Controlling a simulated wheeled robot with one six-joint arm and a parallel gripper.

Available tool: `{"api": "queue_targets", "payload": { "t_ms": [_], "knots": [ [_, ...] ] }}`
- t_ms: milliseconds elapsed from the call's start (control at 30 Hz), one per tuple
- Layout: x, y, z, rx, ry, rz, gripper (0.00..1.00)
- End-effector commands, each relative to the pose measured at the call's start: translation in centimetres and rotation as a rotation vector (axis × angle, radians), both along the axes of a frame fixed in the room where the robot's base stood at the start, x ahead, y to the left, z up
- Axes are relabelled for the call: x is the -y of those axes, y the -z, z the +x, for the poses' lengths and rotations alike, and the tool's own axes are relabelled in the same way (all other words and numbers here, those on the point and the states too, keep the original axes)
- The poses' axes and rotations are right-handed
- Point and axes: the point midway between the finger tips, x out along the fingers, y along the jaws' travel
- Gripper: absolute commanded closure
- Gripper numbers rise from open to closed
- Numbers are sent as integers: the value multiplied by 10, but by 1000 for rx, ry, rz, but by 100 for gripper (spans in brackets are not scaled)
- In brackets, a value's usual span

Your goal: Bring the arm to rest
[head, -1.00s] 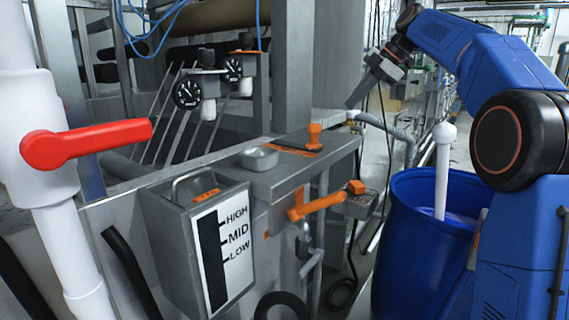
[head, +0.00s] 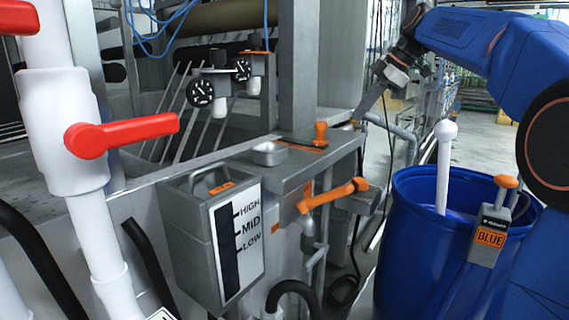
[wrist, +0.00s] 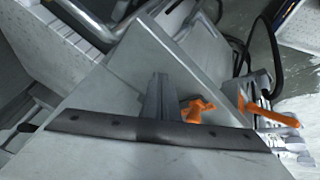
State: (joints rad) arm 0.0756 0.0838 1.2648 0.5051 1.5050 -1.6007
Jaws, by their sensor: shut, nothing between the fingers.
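My blue arm reaches in from the right of the head view. My gripper (head: 362,114) hangs at its end, pointing down and left, in front of the machine's grey post. It is shut and empty, and it appears apart from everything around it. In the wrist view, the closed fingers of my gripper (wrist: 158,84) stick up from a dark bar. An orange handle (wrist: 197,110) shows just beside them, at a depth I cannot judge.
A blue drum (head: 415,240) with a white rod (head: 442,165) stands below my arm. A box marked BLUE (head: 488,236) hangs on its rim. An orange lever (head: 333,195), a HIGH/MID/LOW box (head: 200,245) and a red-handled white pipe (head: 75,150) are nearby.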

Motion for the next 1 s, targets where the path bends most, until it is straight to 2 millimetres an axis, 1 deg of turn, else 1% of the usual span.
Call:
{"api": "queue_targets", "payload": {
  "t_ms": [33, 167, 467, 700, 767, 800, 867, 1000],
  "knots": [
    [1, 3, -13, -16, 39, 0, 100],
    [4, 20, -48, -73, 179, 4, 100],
    [17, 75, -138, -185, 524, 14, 100],
    [30, 131, -212, -245, 790, 32, 100],
    [33, 147, -230, -256, 856, 39, 100],
    [36, 158, -242, -262, 898, 42, 100],
    [39, 175, -261, -272, 961, 51, 100],
    [48, 216, -303, -285, 1106, 73, 100]
  ]
}}
